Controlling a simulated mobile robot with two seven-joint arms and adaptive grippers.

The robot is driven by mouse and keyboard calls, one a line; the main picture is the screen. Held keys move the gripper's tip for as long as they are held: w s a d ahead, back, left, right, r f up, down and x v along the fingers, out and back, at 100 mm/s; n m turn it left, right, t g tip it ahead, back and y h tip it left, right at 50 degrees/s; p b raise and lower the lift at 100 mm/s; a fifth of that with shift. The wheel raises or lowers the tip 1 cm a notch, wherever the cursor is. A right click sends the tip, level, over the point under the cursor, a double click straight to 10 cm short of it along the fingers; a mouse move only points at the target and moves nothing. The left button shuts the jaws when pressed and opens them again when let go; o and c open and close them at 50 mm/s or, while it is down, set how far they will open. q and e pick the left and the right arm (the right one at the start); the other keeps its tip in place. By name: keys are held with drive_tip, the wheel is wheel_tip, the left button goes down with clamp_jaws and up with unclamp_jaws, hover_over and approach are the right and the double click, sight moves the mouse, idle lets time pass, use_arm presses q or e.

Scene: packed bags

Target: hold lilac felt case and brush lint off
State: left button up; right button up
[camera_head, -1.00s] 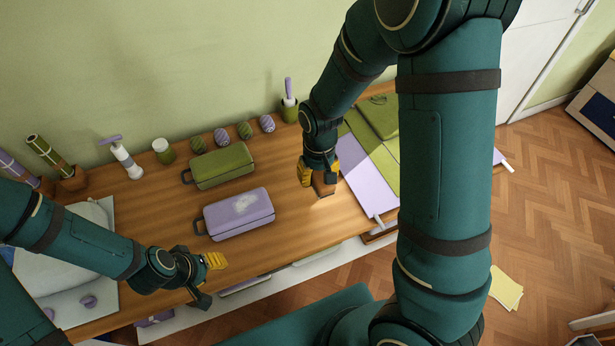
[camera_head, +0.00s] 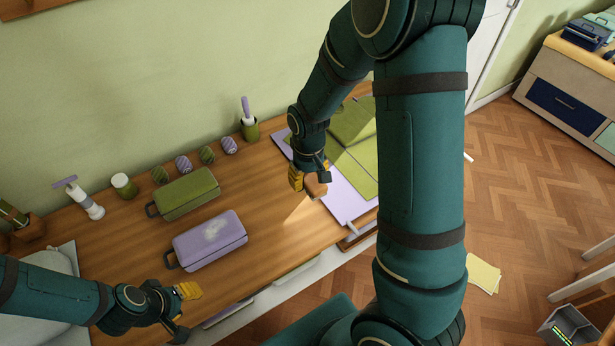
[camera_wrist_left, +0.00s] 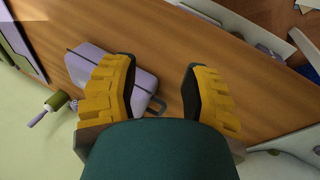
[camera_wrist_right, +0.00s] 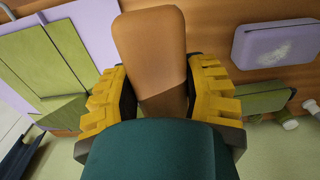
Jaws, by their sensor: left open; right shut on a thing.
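The lilac felt case (camera_head: 226,249) lies on the wooden table with a pale lint patch (camera_head: 213,230) on top and a dark handle at its left end. It also shows in the left wrist view (camera_wrist_left: 88,60) and right wrist view (camera_wrist_right: 258,42). My left gripper (camera_head: 186,312) is open and empty at the table's front edge, apart from the case. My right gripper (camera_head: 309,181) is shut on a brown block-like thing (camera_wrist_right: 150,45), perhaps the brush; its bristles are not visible. It is right of the case, beside the lilac and green mat.
A green case (camera_head: 186,195) lies just behind the lilac one. Several small striped rolls, a jar (camera_head: 124,186), a pump bottle (camera_head: 85,200) and a green pot (camera_head: 250,130) line the back. The lilac board (camera_head: 345,203) with green panels covers the right end.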

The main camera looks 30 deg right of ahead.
sight(308, 185)
wheel_tip(308, 185, down, 2)
drive_tip(key=shift+b, duration=0.9)
use_arm(q)
drive_tip(key=w+a+r+m+g+b, duration=0.1)
drive_tip(key=w+a, duration=0.2)
drive_tip(key=w, duration=0.5)
drive_tip(key=w+a+r+m+g, duration=0.1)
drive_tip(key=w+a, duration=0.2)
drive_tip(key=w, duration=0.6)
use_arm(e)
drive_tip(key=shift+f, duration=0.55)
use_arm(q)
drive_tip(key=b+x, duration=0.2)
drive_tip(key=x, duration=0.1)
drive_tip(key=b+x, duration=0.1)
drive_tip(key=x, duration=0.2)
drive_tip(key=b+x, duration=0.2)
drive_tip(key=shift+s+d+f+b, duration=0.1)
drive_tip(key=shift+s+f+b, duration=0.15)
drive_tip(key=shift+f+b, duration=0.15)
drive_tip(key=shift+s+f, duration=0.1)
use_arm(e)
wheel_tip(308, 185, down, 6)
drive_tip(key=shift+a+r, duration=0.1)
drive_tip(key=shift+r, duration=0.1)
